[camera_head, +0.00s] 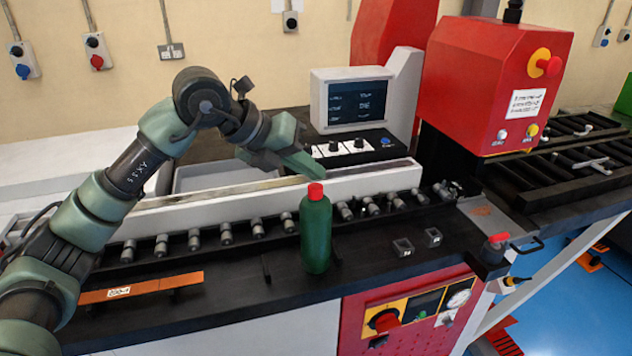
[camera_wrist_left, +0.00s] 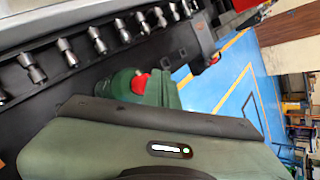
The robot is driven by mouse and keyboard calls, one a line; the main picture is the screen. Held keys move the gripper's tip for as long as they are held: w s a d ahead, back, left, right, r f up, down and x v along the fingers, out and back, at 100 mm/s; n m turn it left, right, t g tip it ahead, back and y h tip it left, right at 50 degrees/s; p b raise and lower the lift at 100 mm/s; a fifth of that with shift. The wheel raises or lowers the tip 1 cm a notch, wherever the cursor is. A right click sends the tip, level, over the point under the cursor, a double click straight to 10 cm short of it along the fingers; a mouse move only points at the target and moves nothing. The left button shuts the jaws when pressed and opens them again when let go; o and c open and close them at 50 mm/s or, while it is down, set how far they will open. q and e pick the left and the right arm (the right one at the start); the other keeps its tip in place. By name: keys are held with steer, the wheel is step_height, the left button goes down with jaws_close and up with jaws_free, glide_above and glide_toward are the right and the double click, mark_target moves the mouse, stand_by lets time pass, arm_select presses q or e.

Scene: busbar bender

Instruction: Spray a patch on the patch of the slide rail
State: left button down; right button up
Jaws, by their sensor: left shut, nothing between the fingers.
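A dark green bottle (camera_head: 316,235) with a red cap stands upright on the black bench top, in front of the roller row. Its red cap also shows in the left wrist view (camera_wrist_left: 139,84), partly hidden by my gripper body. The slide rail (camera_head: 250,199) is a long pale beam behind the rollers, with brownish discoloured stretches along its top. I cannot tell the exact outline of the patch. My left gripper (camera_head: 316,172) is shut and empty, just above and behind the bottle cap, over the rail. My right gripper is not in view.
A monitor (camera_head: 357,103) and control panel stand behind the rail. A red machine head (camera_head: 492,85) rises at the right. An orange strip (camera_head: 140,288) lies at the front left.

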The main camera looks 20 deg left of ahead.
mark_target(311, 188)
arm_select(q)
steer(key=shift+r, duration=0.3)
step_height(311, 188, up, 6)
steer(key=p, duration=0.4)
steer(key=shift+f, duration=0.1)
stand_by(2.3)
